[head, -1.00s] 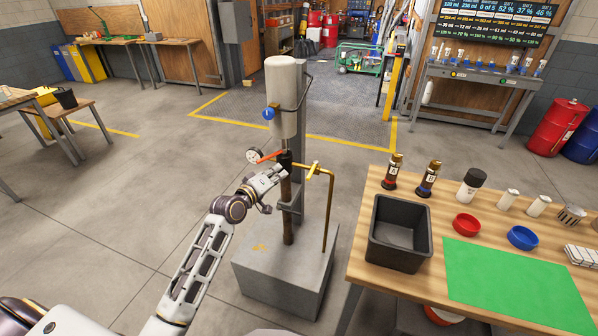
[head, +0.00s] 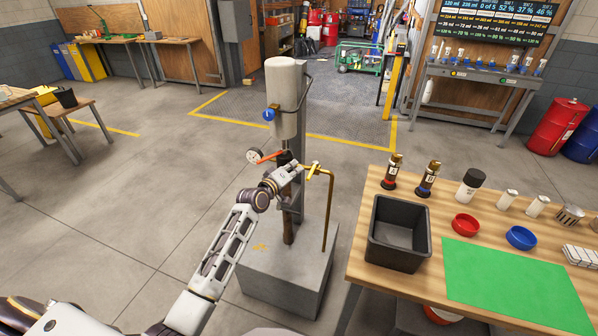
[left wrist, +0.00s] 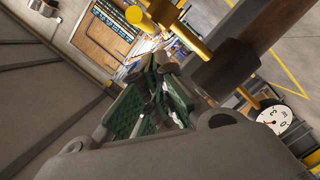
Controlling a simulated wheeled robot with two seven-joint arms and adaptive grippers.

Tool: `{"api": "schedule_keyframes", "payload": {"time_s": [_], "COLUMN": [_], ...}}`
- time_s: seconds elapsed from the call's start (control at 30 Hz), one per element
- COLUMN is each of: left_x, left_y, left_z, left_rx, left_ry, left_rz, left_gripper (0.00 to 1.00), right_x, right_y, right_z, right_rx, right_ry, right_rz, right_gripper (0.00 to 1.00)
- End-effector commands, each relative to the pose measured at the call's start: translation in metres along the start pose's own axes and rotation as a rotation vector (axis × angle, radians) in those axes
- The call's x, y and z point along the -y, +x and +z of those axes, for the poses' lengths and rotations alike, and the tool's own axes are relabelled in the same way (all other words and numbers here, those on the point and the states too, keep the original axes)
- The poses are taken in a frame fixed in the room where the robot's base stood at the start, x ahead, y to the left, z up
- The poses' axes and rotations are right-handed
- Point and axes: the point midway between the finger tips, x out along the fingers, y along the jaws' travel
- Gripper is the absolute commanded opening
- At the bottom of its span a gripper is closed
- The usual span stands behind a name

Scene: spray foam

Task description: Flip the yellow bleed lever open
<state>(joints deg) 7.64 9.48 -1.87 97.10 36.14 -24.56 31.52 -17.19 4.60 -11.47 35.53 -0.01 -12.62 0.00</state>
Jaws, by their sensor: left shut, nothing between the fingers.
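The yellow bleed lever (head: 314,168) sits on the side of the dark vertical pipe, at the top of a bent yellow pipe (head: 329,210). In the left wrist view its yellow fitting (left wrist: 195,47) shows at the top, beside the dark pipe. My left gripper (head: 297,171) is just left of the lever, in front of the dark pipe. Its green-padded fingers (left wrist: 155,92) are shut and empty. Whether they touch the lever cannot be told. My right gripper is not in view.
A red handle (head: 269,156) and a round gauge (head: 254,156) stick out left of the pipe. A white cylinder (head: 283,100) tops the stand on a grey block (head: 285,270). A wooden table with a black bin (head: 398,262) stands at right.

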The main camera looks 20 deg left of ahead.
Motion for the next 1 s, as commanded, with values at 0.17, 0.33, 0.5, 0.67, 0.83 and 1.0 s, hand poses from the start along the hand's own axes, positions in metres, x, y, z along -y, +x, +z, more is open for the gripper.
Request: {"api": "schedule_keyframes", "payload": {"time_s": [0.17,0.33,0.5,0.67,0.83,1.0], "left_x": [-0.001,-0.001,-0.001,-0.001,-0.002,-0.004], "left_y": [0.004,0.005,0.005,0.005,0.005,0.008], "left_z": [0.014,0.019,0.020,0.020,0.021,0.023], "left_rx": [-0.001,-0.002,-0.002,-0.002,-0.003,-0.007], "left_ry": [-0.001,0.001,0.001,0.001,0.000,-0.003], "left_rz": [0.001,0.001,0.001,0.001,0.001,-0.001], "left_gripper": [0.00,0.00,0.00,0.00,0.00,0.00], "right_x": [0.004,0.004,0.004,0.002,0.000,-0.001], "right_y": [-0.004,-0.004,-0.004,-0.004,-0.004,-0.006], "right_z": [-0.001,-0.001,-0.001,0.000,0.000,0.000], "right_rx": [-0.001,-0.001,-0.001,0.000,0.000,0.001], "right_ry": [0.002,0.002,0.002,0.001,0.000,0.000], "right_rz": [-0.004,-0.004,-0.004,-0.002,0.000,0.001], "right_gripper": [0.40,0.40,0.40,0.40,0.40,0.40]}}
